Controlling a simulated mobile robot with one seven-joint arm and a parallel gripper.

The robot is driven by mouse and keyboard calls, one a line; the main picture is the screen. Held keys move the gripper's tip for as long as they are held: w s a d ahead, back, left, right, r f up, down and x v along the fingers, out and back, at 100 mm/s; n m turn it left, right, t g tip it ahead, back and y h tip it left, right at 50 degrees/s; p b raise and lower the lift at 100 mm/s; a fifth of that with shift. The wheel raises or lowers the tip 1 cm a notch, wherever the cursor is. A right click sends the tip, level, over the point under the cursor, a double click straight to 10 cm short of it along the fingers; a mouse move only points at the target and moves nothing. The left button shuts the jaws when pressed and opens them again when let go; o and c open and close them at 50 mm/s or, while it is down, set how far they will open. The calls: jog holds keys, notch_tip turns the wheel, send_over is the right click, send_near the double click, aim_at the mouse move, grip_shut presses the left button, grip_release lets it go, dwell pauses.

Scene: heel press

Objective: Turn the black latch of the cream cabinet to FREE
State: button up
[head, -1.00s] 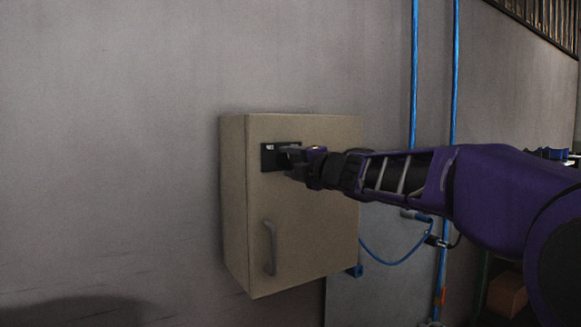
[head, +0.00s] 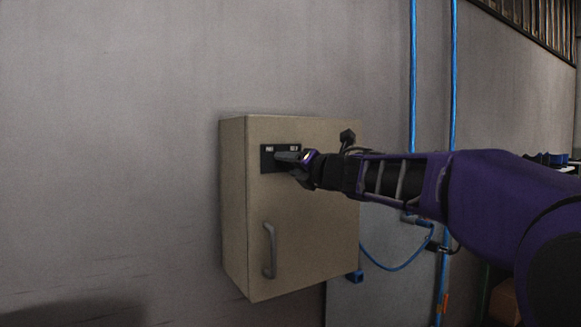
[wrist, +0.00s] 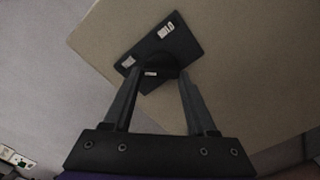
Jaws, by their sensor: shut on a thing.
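The cream cabinet (head: 305,225) hangs on the grey wall with its door shut. A black plate (head: 267,162) with two small white labels sits near the top of the door; the lettering is too small to read for sure. My gripper (head: 287,157) is at this plate. In the wrist view, the black latch (wrist: 154,80) with a small white mark sits between the two fingertips of my gripper (wrist: 160,85), which is shut on it. The plate (wrist: 172,48) looks tilted there. In the head view the fingers hide most of the latch.
A grey handle (head: 268,250) stands out from the lower left of the door, below my gripper. Blue pipes (head: 453,80) run up the wall at the right, and a blue hose (head: 395,266) loops beside the cabinet. The wall to the left is clear.

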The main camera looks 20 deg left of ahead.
dwell(0.4)
jog(key=o, duration=1.4)
jog(key=shift+c, duration=0.2)
jog(key=shift+s, duration=0.1)
